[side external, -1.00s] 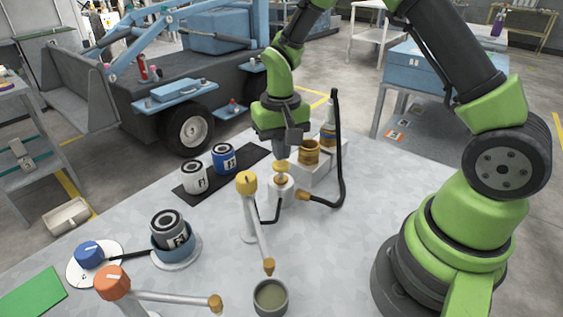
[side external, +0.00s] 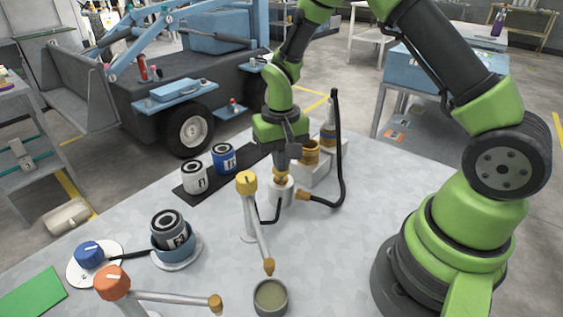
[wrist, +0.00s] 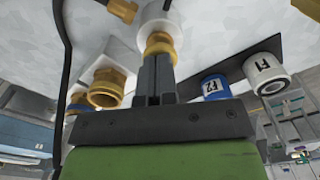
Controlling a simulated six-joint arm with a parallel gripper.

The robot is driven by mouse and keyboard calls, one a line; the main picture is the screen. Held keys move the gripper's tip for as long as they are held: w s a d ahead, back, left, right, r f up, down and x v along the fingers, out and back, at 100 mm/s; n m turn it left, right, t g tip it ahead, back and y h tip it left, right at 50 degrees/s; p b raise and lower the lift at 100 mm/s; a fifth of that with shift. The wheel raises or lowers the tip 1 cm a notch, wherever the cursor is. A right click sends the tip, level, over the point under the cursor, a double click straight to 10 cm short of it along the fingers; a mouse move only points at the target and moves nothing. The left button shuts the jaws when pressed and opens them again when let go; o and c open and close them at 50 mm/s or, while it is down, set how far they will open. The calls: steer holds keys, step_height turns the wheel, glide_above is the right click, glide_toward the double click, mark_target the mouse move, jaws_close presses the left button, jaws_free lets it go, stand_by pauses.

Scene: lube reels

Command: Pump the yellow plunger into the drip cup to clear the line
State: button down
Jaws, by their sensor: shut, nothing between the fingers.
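The yellow plunger (side external: 281,180) stands in a white round base beside the yellow-capped post. It also shows at the fingertips in the wrist view (wrist: 158,43). My gripper (side external: 281,168) points straight down on top of the plunger, its fingers shut with nothing between them. The fingertips also show in the wrist view (wrist: 156,60), seemingly touching the plunger's top. The plunger sits low in its base. The grey drip cup (side external: 257,303) stands at the front, holding dull greenish contents. A brass nozzle (side external: 268,266) on the yellow-capped post's (side external: 246,184) arm hangs over it.
A black hose (side external: 340,150) with a brass end loops right of the plunger. A brass fitting (side external: 311,152) on a white block stands close behind my gripper. White and blue filters (side external: 194,178) stand on a dark mat. An orange-capped post (side external: 112,282) stands front left.

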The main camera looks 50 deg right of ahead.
steer(key=shift+r, duration=3.75)
steer(key=s+a+r+t, duration=0.35)
steer(key=s+r, duration=0.35)
steer(key=r, duration=0.5)
steer(key=s+a+r+n+t+y, duration=0.1)
steer(key=s+r+n+t+y, duration=0.1)
steer(key=s, duration=0.8)
steer(key=shift+s+a+r+t, duration=0.35)
steer(key=shift+a+r+t, duration=0.1)
steer(key=shift+t, duration=0.4)
steer(key=shift+d, duration=0.1)
